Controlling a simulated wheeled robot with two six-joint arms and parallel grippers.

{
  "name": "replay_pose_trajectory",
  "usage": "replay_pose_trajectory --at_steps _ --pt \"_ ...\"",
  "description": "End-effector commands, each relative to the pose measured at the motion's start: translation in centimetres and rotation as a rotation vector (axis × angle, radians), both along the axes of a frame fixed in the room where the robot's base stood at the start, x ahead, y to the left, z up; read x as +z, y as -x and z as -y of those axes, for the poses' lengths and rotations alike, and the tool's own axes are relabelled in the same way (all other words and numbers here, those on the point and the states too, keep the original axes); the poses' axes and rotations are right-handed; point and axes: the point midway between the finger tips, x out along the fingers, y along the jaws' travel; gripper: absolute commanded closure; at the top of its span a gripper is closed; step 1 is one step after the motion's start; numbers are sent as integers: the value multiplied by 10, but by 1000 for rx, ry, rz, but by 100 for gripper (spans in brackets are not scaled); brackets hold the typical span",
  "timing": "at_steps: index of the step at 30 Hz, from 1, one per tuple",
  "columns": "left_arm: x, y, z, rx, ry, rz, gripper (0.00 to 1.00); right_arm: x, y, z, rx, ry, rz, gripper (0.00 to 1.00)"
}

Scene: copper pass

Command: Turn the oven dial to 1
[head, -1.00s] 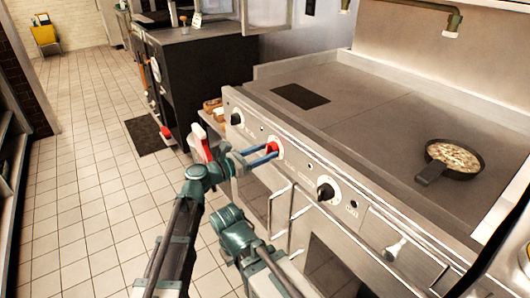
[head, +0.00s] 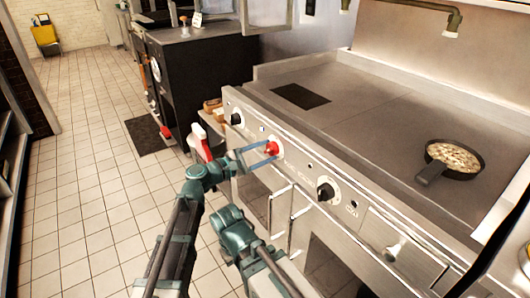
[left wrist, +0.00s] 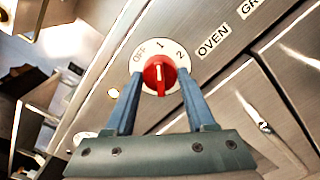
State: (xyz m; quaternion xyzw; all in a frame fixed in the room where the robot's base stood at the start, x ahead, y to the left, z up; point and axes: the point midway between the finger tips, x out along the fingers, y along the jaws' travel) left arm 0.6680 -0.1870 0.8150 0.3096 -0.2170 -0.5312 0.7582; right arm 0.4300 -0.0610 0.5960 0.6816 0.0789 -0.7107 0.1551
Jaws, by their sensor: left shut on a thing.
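The oven dial is a red round knob (head: 272,149) on the front panel of the steel range. In the left wrist view the red knob (left wrist: 159,76) sits on a white plate (left wrist: 148,50) marked OFF, 1 and 2, beside the word OVEN. Its white pointer line points up, roughly at 1. My left gripper (head: 265,149) is shut on the dial, with one blue finger on either side of it in the left wrist view (left wrist: 160,80). My right gripper is not in view.
Black knobs (head: 237,119) and (head: 326,192) flank the dial along the panel. A pan of food (head: 455,158) stands on the cooktop (head: 365,110) at right. Oven door handles (head: 301,212) lie below. Open tiled floor (head: 85,190) is at left.

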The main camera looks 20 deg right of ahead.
Motion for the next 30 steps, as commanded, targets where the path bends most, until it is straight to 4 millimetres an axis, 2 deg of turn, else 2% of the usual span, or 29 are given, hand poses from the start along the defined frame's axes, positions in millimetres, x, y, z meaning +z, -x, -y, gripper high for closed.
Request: replay_pose_trajectory --at_steps 9,23,24,28,30 --pt "0 1 0 -1 -31 82 100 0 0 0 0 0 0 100" --pt "0 1 0 -1 -34 92 100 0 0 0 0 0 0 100" --pt "0 1 0 -1 -34 92 41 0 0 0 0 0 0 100" --pt "0 1 0 -1 -34 92 18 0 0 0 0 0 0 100" --pt "0 0 0 -1 -34 92 15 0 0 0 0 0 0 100"
